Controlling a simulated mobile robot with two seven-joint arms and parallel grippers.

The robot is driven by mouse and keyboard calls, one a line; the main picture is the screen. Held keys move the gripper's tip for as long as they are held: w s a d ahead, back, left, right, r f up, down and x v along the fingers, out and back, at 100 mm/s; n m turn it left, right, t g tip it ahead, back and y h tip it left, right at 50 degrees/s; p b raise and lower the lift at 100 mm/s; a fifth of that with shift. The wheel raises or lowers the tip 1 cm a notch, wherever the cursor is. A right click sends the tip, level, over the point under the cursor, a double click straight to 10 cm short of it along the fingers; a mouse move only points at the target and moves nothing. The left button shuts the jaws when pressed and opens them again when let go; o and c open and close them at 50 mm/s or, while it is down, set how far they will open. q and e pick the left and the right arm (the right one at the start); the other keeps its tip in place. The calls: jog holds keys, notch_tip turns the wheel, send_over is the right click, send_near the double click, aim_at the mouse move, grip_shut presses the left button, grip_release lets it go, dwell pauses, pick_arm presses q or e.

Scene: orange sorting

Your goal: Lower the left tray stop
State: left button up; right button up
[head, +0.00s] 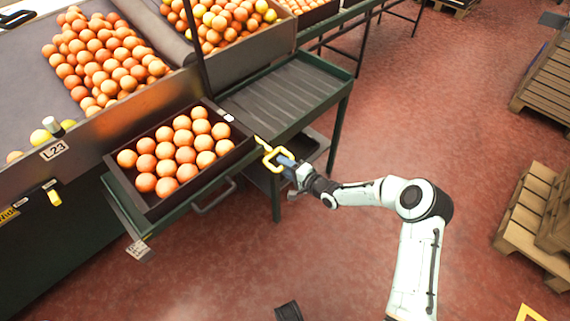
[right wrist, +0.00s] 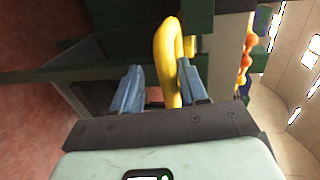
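A yellow loop-shaped handle (head: 272,158), which looks like the tray stop, sticks out by the right corner of the dark orange-filled tray (head: 229,149). My right gripper (head: 283,163) is at this loop. In the right wrist view the yellow loop (right wrist: 167,62) stands between the two blue fingers. It is close to or touching the right finger, with a gap to the left finger, so the gripper is open around it. The loop's mounting is partly hidden. My left gripper is not in view.
The tray sits on a green-framed stand with a grey bar handle (head: 215,197) in front. An empty roller shelf (head: 285,95) lies behind it. Wooden pallets (head: 540,215) lie right; red floor is open between.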

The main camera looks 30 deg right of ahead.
jog(key=shift+r, duration=0.15)
jog(key=shift+s, duration=0.1)
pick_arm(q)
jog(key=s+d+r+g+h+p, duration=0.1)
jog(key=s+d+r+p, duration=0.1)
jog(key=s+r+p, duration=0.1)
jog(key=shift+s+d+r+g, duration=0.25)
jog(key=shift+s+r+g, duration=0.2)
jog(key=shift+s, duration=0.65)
pick_arm(e)
jog(key=v, duration=1.3)
